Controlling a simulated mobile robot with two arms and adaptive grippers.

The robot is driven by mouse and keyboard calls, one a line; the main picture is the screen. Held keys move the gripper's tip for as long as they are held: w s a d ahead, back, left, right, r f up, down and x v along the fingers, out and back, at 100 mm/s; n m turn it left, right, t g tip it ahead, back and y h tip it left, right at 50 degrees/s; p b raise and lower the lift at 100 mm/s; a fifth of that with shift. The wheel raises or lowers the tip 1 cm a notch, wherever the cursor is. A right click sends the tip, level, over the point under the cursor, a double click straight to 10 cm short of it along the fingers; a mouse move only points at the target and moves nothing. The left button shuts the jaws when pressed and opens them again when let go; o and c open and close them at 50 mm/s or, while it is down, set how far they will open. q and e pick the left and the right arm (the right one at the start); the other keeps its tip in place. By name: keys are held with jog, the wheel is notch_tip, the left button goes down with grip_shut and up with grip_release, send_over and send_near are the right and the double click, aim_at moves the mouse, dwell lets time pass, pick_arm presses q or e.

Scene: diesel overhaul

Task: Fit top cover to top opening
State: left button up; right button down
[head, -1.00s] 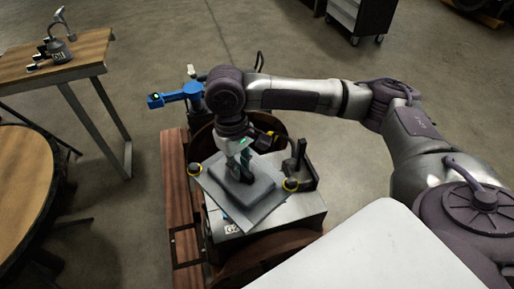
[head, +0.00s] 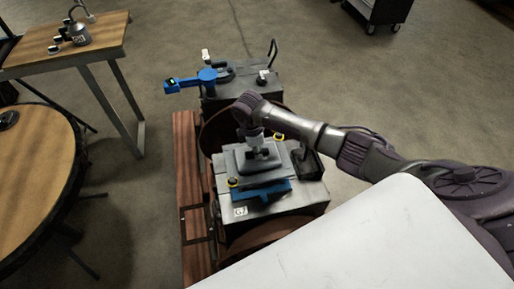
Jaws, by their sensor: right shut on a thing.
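The top cover (head: 247,161) is a grey plate with a raised middle, over the upper face of the grey engine block (head: 312,193). My right gripper (head: 258,150) reaches it from above and is shut on its middle. The cover looks nearly level and roughly in line with the block. A blue part (head: 264,191) shows below its near edge. The top opening is hidden beneath the cover. I cannot tell whether the cover touches the block. A yellow-ringed piece (head: 233,182) shows at the cover's left corner, another (head: 279,137) at its far right. My left gripper is out of view.
A blue tool (head: 190,81) sticks out left from the far end of the engine. Wooden beams (head: 188,150) lie along its left side. A wooden bench (head: 100,38) and a round table (head: 35,160) stand at left. A dark cabinet (head: 383,10) stands at the back.

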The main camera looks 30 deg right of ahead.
jog(key=shift+f+b, duration=0.5)
notch_tip(320, 180, down, 4)
jog(key=b, duration=0.5)
jog(key=shift+f, duration=1)
jog(key=shift+r, duration=0.1)
jog(key=shift+p, duration=0.35)
jog(key=shift+f+b, duration=0.3)
jog(key=shift+f, duration=0.7)
